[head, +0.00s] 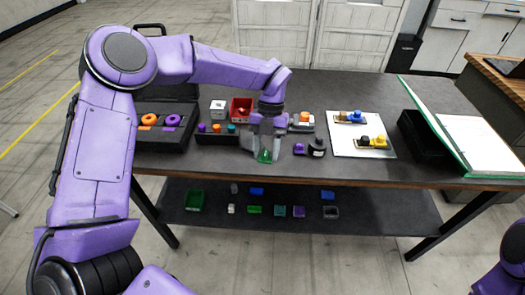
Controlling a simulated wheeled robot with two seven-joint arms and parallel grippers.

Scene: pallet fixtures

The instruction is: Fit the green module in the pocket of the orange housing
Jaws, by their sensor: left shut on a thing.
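My left gripper (265,149) reaches down over the middle of the dark table in the head view. It is shut on a small green module (264,156) near the table's front edge. The gripper hides part of the module, and I cannot tell whether it touches the table. An orange piece (304,118) sits on a grey block just right of the gripper. Another orange part (149,119) lies in the open black case at left. I cannot tell which orange thing is the housing, and no pocket is clear at this size. My right gripper is out of view.
Close by are a red bin (241,109), a white box (217,109), a small purple piece (299,148) and a dark rounded object (317,148). A white board (363,147) with yellow and blue parts and a black tray (425,138) stand at right. The lower shelf holds several small parts.

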